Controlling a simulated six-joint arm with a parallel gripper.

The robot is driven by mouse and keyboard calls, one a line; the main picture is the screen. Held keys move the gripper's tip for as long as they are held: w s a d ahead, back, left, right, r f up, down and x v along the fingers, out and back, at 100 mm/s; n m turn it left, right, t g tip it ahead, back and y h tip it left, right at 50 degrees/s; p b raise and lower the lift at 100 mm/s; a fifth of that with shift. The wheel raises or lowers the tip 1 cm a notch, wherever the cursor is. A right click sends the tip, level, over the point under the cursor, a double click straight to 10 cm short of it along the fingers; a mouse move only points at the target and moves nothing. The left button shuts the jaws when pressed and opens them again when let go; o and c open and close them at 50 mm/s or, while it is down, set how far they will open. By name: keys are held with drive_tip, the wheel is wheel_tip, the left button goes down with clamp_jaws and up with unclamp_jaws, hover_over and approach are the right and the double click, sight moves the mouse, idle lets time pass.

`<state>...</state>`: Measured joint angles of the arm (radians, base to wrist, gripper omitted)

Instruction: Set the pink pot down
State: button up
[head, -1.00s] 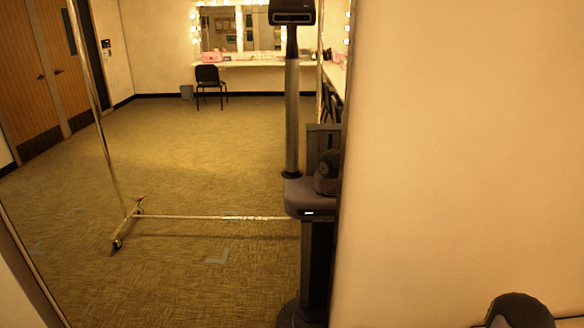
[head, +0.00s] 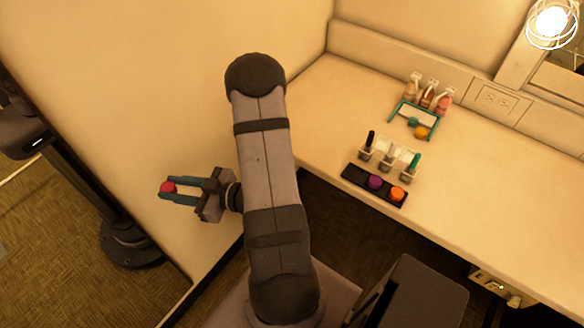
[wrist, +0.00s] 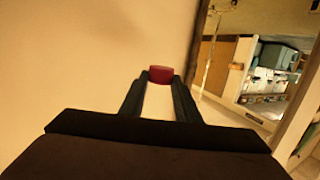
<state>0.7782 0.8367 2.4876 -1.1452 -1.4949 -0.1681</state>
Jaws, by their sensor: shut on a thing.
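The pink pot (head: 167,188), a small reddish-pink round thing, is between the tips of my gripper (head: 174,190). The gripper is shut on it, to the left of the counter and clear of it, in front of the plain wall. In the wrist view the pot (wrist: 159,74) sits at the ends of the two dark fingers. A black holder (head: 389,198) lies near the counter's front edge with a purple pot (head: 375,182) and an orange pot (head: 397,193) in it. Its left end looks bare.
The counter (head: 310,100) has free room on its left. A clear rack (head: 390,168) of three vials stands behind the black holder. Farther back are a teal stand (head: 414,119) and three bottles (head: 427,95).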

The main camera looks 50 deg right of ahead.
drive_tip(key=w+d+r+m+t+h+b, duration=0.1)
drive_tip(key=d+m+h, duration=0.35)
drive_tip(key=d, duration=0.45)
drive_tip(key=w+d+r+m+h+b, duration=0.1)
drive_tip(key=d+r+m+h, duration=0.15)
drive_tip(key=d+h, duration=0.45)
drive_tip(key=s+d+r+m+g+h, duration=0.1)
drive_tip(key=s+d+m+g+h, duration=0.4)
drive_tip(key=d, duration=0.9)
drive_tip(key=s+d+m+g+h, duration=0.3)
drive_tip(key=s+d+m+g, duration=0.1)
drive_tip(key=s, duration=0.3)
drive_tip(key=s+d+m+g+h, duration=0.3)
drive_tip(key=s+m+g, duration=0.1)
drive_tip(key=s, duration=0.4)
drive_tip(key=s+a+f+m+g+y, duration=0.1)
drive_tip(key=s+f+m+g, duration=0.1)
drive_tip(key=s+m+g, duration=0.5)
drive_tip(key=s+g, duration=0.2)
drive_tip(key=s, duration=0.4)
drive_tip(key=shift+a, duration=0.3)
drive_tip(key=shift+f+y, duration=0.15)
drive_tip(key=shift+y, duration=0.1)
drive_tip(key=shift+f+b, duration=0.35)
drive_tip(key=shift+f, duration=2.55)
drive_tip(key=shift+f, duration=0.1)
